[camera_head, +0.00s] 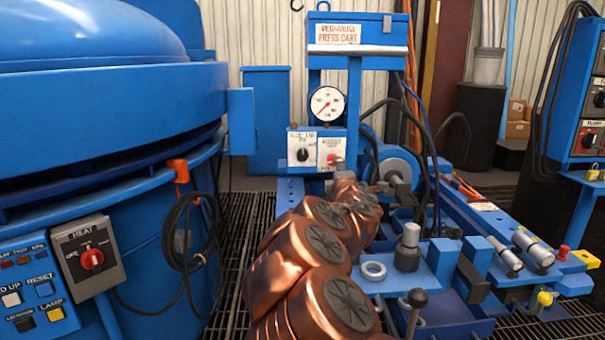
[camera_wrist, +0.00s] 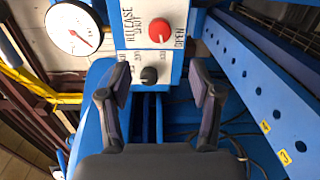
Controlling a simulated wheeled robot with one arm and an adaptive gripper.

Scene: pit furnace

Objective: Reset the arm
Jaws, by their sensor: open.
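My copper-coloured arm (camera_head: 320,250) reaches forward over the press cart from the bottom of the head view. My gripper (camera_wrist: 156,92) is open and empty in the wrist view, its two dark fingers spread apart. It faces the cart's control panel (camera_head: 300,152), with a clear gap between the fingers. The panel carries a red knob (camera_wrist: 159,30) and a black knob (camera_wrist: 149,75). In the head view the gripper is mostly hidden behind the arm and cannot be made out clearly.
A pressure gauge (camera_head: 327,103) stands above the panel. The large blue furnace (camera_head: 110,110) fills the left, with a heat switch box (camera_head: 88,257). Cables hang behind.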

